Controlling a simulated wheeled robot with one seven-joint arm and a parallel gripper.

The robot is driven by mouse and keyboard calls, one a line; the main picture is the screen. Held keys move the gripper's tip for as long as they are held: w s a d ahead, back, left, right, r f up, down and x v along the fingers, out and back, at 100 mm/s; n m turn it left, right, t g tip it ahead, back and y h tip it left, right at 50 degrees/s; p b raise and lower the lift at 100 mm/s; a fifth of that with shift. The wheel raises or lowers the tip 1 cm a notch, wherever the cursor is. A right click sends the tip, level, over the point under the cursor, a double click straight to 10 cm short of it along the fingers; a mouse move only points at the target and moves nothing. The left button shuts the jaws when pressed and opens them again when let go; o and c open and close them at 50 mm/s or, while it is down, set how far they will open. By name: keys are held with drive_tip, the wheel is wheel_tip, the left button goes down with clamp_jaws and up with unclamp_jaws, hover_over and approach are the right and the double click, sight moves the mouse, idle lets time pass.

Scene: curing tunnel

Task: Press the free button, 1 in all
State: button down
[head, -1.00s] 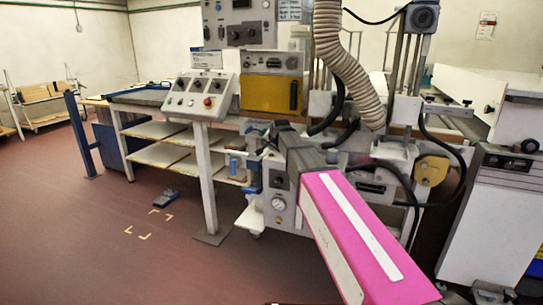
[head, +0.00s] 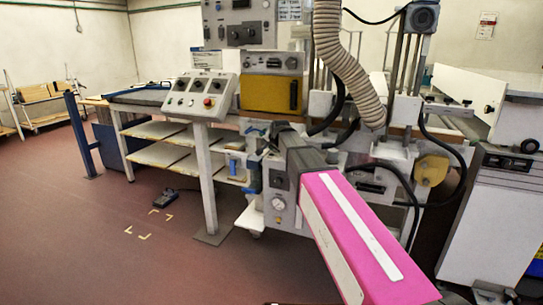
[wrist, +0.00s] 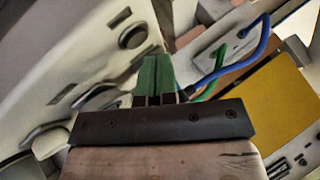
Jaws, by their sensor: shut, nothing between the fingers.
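The sloped control box (head: 199,94) stands on a pale post left of centre in the head view. It carries several dark knobs and a red button (head: 208,102). Which one is the free button I cannot tell. In the wrist view, a pale panel with a round dark knob (wrist: 133,36) and other blurred controls fills the left side. My gripper (wrist: 153,60) shows its green fingers together and empty, just below and right of that knob in the picture. A gap to the panel cannot be judged. In the head view my dark wrist hides the fingers.
A yellow panel (head: 270,93) sits right of the control box; it shows in the wrist view too (wrist: 277,95), near blue and green cables. A ribbed hose (head: 343,60) hangs above my arm. A dark pedal (head: 166,197) lies on the open floor at left.

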sight(273, 154)
drive_tip(key=shift+f, duration=0.15)
drive_tip(key=shift+f, duration=0.25)
drive_tip(key=shift+f, duration=0.4)
idle(0.6)
drive_tip(key=shift+r, duration=0.8)
drive_tip(key=shift+r, duration=2.55)
